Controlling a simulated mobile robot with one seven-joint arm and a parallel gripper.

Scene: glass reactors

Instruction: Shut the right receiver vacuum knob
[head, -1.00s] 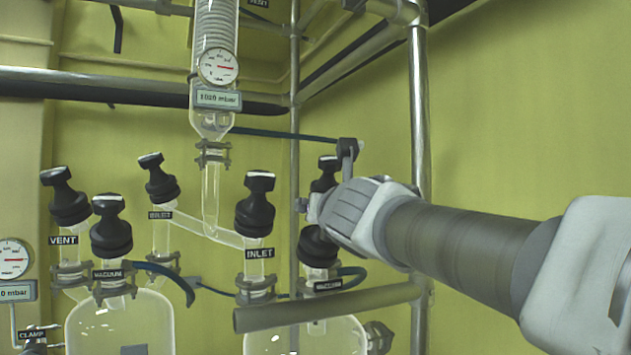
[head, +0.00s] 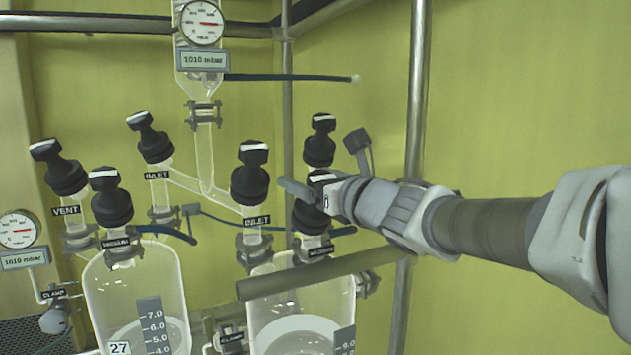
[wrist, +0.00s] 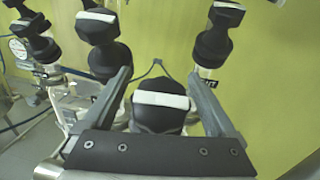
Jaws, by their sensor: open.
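The right receiver vacuum knob (head: 309,217) is black with a white stripe on its top. It sits on the "VACUUM" neck of the right glass receiver (head: 300,298), partly hidden by my gripper in the head view. My gripper (head: 300,188) reaches it from the right and is open. In the wrist view the knob (wrist: 160,112) stands between the two spread fingers of my gripper (wrist: 158,78). Its white stripe runs across from finger to finger, with small gaps visible on both sides.
The right inlet knob (head: 250,183) stands close to the left of my fingers. Another black knob (head: 320,148) stands just behind. A grey rail (head: 320,274) crosses in front of the right receiver. The left receiver (head: 137,290) and its knobs are further left. The right wall side is free.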

